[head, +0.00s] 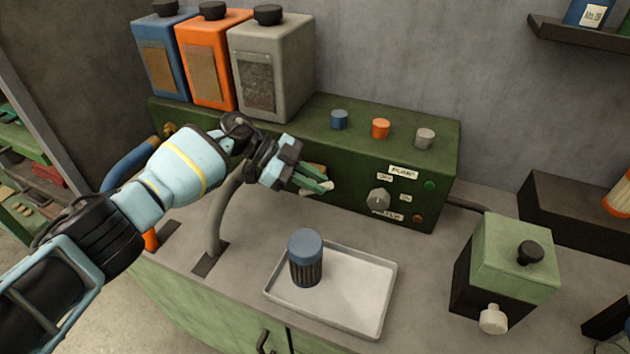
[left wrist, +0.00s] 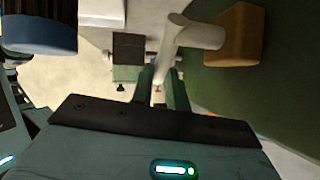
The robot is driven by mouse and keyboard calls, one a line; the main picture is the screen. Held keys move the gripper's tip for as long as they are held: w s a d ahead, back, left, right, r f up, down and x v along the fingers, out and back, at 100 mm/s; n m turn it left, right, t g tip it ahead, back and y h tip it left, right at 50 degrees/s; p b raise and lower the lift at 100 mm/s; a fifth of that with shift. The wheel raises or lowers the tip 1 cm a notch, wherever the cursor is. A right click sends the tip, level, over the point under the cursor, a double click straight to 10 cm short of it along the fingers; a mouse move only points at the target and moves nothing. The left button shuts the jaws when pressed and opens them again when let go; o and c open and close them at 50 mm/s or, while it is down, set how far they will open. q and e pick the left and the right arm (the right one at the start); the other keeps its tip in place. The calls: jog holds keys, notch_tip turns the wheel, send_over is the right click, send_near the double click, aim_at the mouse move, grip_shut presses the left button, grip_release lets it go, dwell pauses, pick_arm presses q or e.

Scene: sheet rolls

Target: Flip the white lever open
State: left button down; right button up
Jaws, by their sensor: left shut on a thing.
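In the left wrist view the lever (left wrist: 192,36) reaches from an orange-brown block (left wrist: 237,38) to between my fingers. My left gripper (head: 312,182) is shut on the lever, with its green fingers one on each side of it. It also shows in the left wrist view (left wrist: 162,88). The fingers and wrist hide part of the lever and block in the head view. My right gripper is not in view.
A blue-lidded jar (head: 305,258) stands on a metal tray (head: 365,290) below the gripper. A green-and-black box with a pale knob (head: 493,318) stands right. Blue, orange and grey canisters (head: 270,70) sit on the machine.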

pick_arm(q)
jog(key=c, duration=1.4)
grip_release()
jog(key=shift+o, duration=0.2)
jog(key=v, duration=0.7)
jog(key=shift+a+r, duration=0.2)
jog(key=shift+a, duration=0.1)
jog(key=shift+c, duration=0.5)
